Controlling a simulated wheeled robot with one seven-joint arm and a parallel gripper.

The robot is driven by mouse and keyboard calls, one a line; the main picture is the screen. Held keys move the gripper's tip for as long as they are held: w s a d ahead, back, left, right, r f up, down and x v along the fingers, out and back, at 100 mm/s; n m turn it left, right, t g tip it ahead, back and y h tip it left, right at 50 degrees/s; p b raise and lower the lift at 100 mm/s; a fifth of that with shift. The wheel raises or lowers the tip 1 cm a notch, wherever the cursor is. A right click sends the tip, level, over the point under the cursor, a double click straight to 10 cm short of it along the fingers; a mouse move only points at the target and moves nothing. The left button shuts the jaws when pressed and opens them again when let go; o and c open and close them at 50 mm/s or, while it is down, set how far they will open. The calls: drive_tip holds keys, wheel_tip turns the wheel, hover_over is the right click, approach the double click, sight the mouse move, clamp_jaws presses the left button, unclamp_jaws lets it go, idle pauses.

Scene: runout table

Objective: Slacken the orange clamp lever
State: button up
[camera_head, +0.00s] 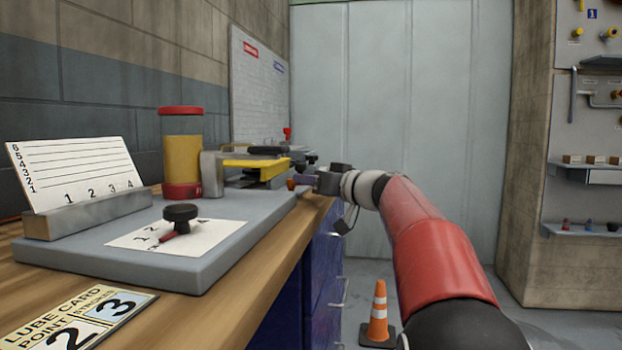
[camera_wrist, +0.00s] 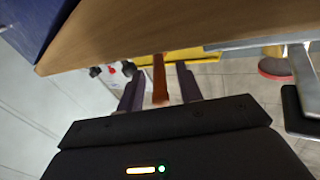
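The orange clamp lever (camera_wrist: 159,80) shows in the wrist view as a narrow upright bar. Its far end is near a yellow part (camera_wrist: 205,56). My gripper (camera_wrist: 160,74) is open, with one dark finger on each side of the lever and a visible gap on both sides. In the head view, my gripper (camera_head: 304,180) is at the far right end of the grey base plate, by the bench edge. Only a small orange bit of the lever (camera_head: 291,184) shows there; the rest is hidden.
On the grey base plate (camera_head: 215,262) stand a red-capped yellow cylinder (camera_head: 182,150), a yellow piece (camera_head: 255,163) and a black knob with a red pointer (camera_head: 180,213). A numbered card (camera_head: 75,172) leans at left. A traffic cone (camera_head: 379,315) stands on the floor beside the bench.

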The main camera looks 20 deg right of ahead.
drive_tip(key=shift+c, duration=0.3)
clamp_jaws()
